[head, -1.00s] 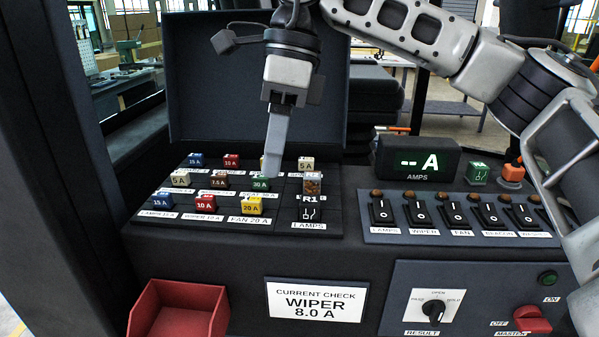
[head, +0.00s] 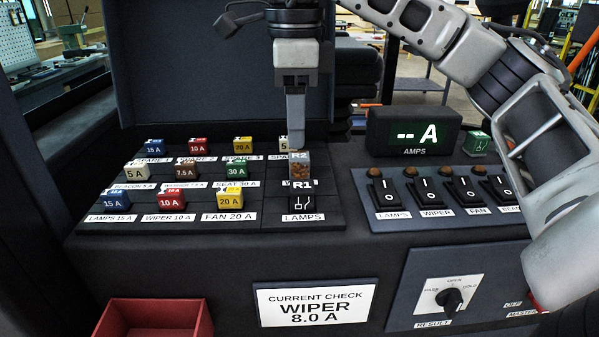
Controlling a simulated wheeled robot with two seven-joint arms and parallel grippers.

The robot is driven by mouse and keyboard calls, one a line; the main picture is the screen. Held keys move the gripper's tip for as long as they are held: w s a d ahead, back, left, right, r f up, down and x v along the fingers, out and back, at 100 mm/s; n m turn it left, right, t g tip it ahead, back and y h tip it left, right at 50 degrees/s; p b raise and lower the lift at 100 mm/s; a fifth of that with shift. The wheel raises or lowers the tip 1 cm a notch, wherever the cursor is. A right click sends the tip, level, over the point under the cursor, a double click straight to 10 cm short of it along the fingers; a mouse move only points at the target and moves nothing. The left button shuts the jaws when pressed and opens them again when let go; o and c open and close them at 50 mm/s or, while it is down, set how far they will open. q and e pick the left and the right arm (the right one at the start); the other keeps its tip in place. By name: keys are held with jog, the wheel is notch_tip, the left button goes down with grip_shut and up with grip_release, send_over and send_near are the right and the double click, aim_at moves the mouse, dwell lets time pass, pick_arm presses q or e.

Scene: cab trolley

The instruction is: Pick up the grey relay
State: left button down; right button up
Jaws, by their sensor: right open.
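My left gripper is out of view.
Several coloured fuses stand in rows left of R2, with a yellow 20 A fuse (head: 230,199) nearest in front. The amps display (head: 413,133) and a switch row (head: 437,192) are to the right. A red bin (head: 152,318) is at lower left.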

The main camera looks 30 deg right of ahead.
aim_at(302, 155)
jog(key=f, duration=0.3)
jog(key=d+f+p, duration=0.1)
jog(key=shift+s+f, duration=0.15)
jog(key=shift+s, duration=0.15)
jog(key=shift+a+f, duration=0.1)
jog(key=shift+f, duration=0.35)
jog(key=c, duration=1.1)
